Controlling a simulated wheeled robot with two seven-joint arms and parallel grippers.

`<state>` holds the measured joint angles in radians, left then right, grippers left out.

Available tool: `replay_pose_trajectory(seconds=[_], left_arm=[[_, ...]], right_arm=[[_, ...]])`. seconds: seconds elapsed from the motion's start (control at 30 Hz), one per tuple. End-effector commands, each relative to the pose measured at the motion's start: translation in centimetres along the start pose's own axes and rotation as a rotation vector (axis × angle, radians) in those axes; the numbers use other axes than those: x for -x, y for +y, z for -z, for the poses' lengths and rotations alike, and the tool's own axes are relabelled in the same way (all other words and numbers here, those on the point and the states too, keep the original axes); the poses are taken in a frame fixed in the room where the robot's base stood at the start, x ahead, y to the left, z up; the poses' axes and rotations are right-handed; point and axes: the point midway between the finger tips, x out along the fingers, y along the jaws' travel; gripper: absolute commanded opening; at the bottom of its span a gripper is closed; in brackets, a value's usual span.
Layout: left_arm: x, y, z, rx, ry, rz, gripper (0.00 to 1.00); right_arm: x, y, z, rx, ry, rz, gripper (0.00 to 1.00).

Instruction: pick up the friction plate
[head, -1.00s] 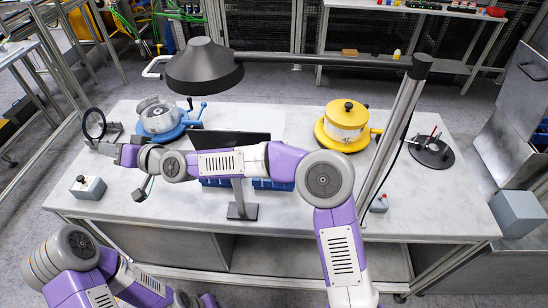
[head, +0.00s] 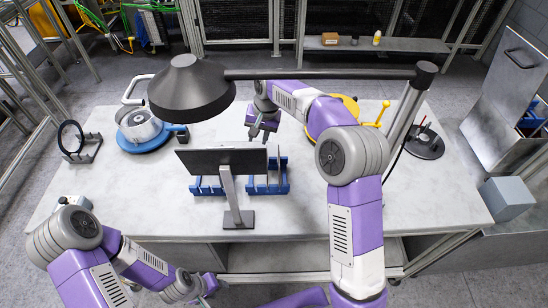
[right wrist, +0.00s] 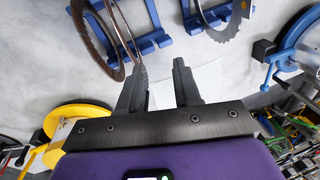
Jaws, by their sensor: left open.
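Thin brown ring-shaped plates, which look like friction plates (right wrist: 91,40), stand on edge in a blue rack (head: 268,190) right of the monitor. They also show edge-on in the head view (head: 279,166). A grey toothed plate (right wrist: 238,22) stands in the other blue rack (head: 205,190), partly hidden by the monitor. My right gripper (head: 260,134) is above the table behind the racks. In the right wrist view its two fingers (right wrist: 161,70) are apart and empty, with a brown ring close to the left finger; contact cannot be told. My left gripper (head: 208,286) is open, low at the table's front.
A monitor on a stand (head: 222,162) blocks part of the racks. A lamp (head: 191,88) hangs from a bar above. A blue fixture (head: 145,132) and a black ring on a stand (head: 72,138) are left; a yellow fixture (head: 346,103) is behind my right arm.

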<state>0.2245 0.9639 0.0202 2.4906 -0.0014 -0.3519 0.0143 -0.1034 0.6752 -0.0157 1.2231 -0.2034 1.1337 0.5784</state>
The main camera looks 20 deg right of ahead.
Motion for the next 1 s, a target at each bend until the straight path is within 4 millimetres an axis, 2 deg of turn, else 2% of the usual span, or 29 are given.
replay_pose_trajectory(seconds=[0.07, 0.2, 0.47, 0.7, 1.0], left_arm=[[0.8, 0.3, -0.1, 0.001, -0.001, 0.000, 0.43], [0.8, 0.3, -0.1, 0.001, -0.001, 0.000, 0.43], [0.4, 0.1, -0.1, 0.001, -0.001, 0.001, 0.43], [0.0, 0.0, 0.0, 0.001, -0.001, 0.000, 0.43], [0.0, 0.0, 0.0, 0.001, -0.001, 0.000, 0.43]], right_arm=[[-0.2, 1.1, -1.3, 0.086, -0.038, -0.112, 0.33], [-1.1, 2.4, -2.1, 0.150, -0.067, -0.199, 0.33], [-4.0, 3.1, -2.5, 0.156, -0.072, -0.207, 0.33], [-7.5, 3.5, -2.8, 0.153, -0.070, -0.204, 0.33], [-8.1, 3.6, -2.9, 0.154, -0.067, -0.202, 0.33]])
